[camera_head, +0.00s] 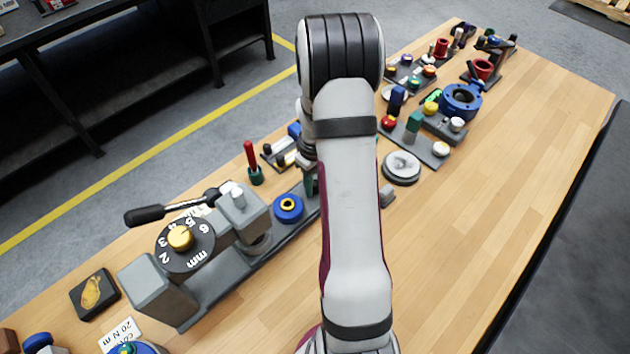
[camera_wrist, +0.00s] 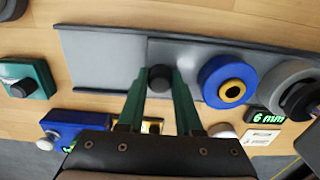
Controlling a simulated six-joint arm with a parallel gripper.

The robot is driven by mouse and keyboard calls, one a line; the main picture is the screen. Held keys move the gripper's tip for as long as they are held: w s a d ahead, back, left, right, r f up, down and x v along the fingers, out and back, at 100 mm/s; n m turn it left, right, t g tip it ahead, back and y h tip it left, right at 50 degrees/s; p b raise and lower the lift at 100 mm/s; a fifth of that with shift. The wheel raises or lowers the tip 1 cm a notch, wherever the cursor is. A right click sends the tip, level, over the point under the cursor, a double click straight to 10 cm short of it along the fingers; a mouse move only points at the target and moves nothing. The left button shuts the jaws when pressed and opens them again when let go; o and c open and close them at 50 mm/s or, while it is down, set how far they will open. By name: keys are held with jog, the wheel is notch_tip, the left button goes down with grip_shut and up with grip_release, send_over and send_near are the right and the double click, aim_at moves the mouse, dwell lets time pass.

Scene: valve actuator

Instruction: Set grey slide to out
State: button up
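The grey slide (camera_wrist: 112,62) is a flat plate in a long dark grey track (camera_wrist: 190,62) in the wrist view. A round black knob (camera_wrist: 160,78) stands on it near the track's middle. My gripper (camera_wrist: 160,82) has its two green fingers on either side of this knob. The knob fills the gap and looks held between the fingertips. In the head view my own arm hides the slide, the knob and most of the gripper. Only part of the track (camera_head: 293,207) shows there.
A blue ring with a yellow centre (camera_wrist: 228,82) sits close to the right finger, with a grey round part (camera_wrist: 284,86) beyond it. A green block with a black knob (camera_wrist: 25,78) lies left, and a blue block (camera_wrist: 72,124) nearby. Bare wood (camera_head: 480,200) lies right of my arm.

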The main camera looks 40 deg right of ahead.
grip_shut()
dwell(1.0)
